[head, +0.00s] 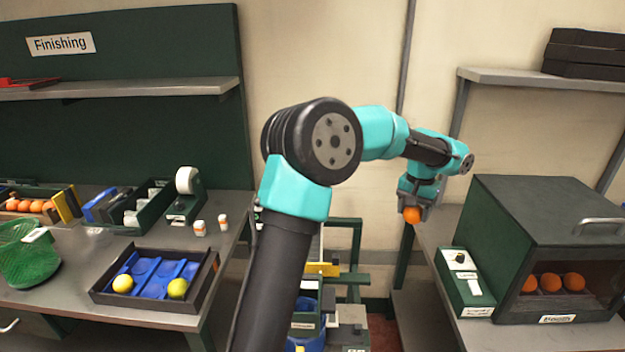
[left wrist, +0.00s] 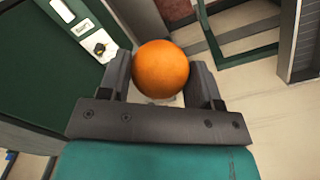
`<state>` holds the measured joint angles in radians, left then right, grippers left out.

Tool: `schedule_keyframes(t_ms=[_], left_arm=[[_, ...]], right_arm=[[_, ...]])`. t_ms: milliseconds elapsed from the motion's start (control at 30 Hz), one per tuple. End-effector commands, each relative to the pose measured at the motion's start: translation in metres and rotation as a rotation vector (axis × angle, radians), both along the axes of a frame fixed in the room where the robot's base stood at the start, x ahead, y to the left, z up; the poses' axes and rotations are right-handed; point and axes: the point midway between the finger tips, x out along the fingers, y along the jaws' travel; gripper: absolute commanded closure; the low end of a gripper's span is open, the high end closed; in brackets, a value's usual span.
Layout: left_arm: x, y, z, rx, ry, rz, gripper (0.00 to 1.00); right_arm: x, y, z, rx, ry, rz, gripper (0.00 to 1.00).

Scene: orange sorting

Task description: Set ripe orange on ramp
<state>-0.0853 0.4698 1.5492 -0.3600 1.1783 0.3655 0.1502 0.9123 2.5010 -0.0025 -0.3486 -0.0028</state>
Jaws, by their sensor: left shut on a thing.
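My left gripper (head: 412,213) is shut on a ripe orange (head: 411,215), held in the air near the left edge of the right-hand bench. In the left wrist view the orange (left wrist: 161,69) sits between the two dark fingers of the gripper (left wrist: 163,75). A low stand with a yellow piece (head: 322,269) is in the gap between the benches, partly hidden behind my arm; I cannot tell whether it is the ramp. My right gripper is not in view.
A dark green box (head: 545,215) with several oranges behind its front window stands on the right bench, beside a small control box (head: 459,277). On the left bench are a tray (head: 150,312) with a blue insert and two yellowish fruits, a green net bag (head: 28,255) and several bins.

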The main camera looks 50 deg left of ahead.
Motion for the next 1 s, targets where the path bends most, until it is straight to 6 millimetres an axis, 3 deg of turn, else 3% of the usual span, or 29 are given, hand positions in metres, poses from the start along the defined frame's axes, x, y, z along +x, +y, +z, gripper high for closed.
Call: schedule_keyframes(t_ms=[33, 333, 533, 700, 833, 1000], left_arm=[[0.009, 0.025, -0.004, -0.002, 0.0, 0.031, 0.67], [0.031, 0.161, -0.021, -0.003, 0.001, 0.159, 0.67], [0.025, 0.252, -0.034, 0.001, 0.001, 0.239, 0.67], [0.007, 0.325, -0.045, 0.008, 0.0, 0.302, 0.67], [-0.006, 0.363, -0.05, 0.015, 0.0, 0.334, 0.67], [-0.015, 0.383, -0.053, 0.018, 0.001, 0.351, 0.67]], right_arm=[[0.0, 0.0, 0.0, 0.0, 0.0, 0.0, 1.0], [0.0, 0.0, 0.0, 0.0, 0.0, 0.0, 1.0], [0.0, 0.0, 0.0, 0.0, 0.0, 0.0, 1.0], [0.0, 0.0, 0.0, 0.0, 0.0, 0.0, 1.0], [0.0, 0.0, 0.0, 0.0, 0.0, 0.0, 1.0], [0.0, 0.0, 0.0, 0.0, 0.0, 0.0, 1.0]])
